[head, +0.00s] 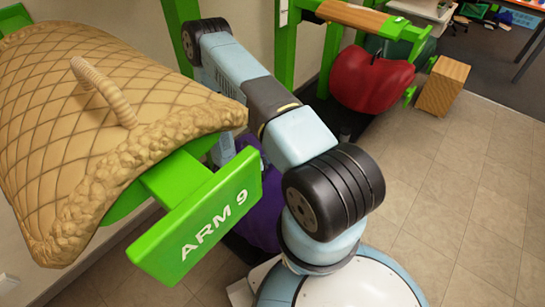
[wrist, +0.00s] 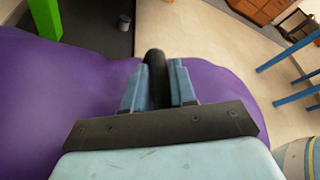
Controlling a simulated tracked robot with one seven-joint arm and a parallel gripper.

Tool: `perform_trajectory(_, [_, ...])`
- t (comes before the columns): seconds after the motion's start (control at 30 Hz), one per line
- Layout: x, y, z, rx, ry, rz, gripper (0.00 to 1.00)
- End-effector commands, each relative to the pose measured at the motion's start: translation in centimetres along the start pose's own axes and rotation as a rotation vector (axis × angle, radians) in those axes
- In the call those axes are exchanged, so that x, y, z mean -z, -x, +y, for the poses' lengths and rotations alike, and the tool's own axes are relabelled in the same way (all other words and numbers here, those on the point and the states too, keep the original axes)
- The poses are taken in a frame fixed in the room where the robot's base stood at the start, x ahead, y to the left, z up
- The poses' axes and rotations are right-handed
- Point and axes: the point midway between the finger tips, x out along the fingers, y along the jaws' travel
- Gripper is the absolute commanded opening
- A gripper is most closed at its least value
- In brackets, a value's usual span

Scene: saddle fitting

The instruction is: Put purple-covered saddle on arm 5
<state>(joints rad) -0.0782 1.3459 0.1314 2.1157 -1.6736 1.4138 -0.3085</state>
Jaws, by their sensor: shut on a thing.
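The purple-covered saddle (wrist: 50,95) fills much of the wrist view. My gripper (wrist: 158,82) is shut on its black handle (wrist: 155,60), which stands between the two blue fingers. In the head view only parts of the purple saddle (head: 262,212) show, low down behind my arm and the ARM 9 plate; my gripper is hidden there. I cannot tell whether the saddle hangs free or rests on something. No arm labelled 5 can be read in either view.
A tan quilted saddle (head: 60,120) lies on the green arm marked ARM 9 (head: 205,220), close at left. A red saddle (head: 368,82) is at the back, near a wooden block (head: 441,85). Open tiled floor (head: 460,190) lies to the right. A green post (wrist: 45,18) shows in the wrist view.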

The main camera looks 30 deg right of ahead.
Motion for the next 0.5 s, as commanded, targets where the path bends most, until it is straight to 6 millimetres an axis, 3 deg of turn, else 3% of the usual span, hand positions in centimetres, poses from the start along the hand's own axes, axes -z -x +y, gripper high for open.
perform_trajectory(0.03, [0.73,-0.10,-0.20,0.001,0.009,0.014,0.00])
perform_trajectory(0.07, [0.75,-0.11,-0.21,0.002,0.009,0.014,0.27])
perform_trajectory(0.1, [0.76,-0.13,-0.23,0.002,0.010,0.014,0.31])
perform_trajectory(0.37, [0.51,-0.18,-0.19,0.002,0.006,0.012,0.56])
perform_trajectory(0.5, [0.44,-0.20,-0.18,0.003,0.004,0.011,0.56])
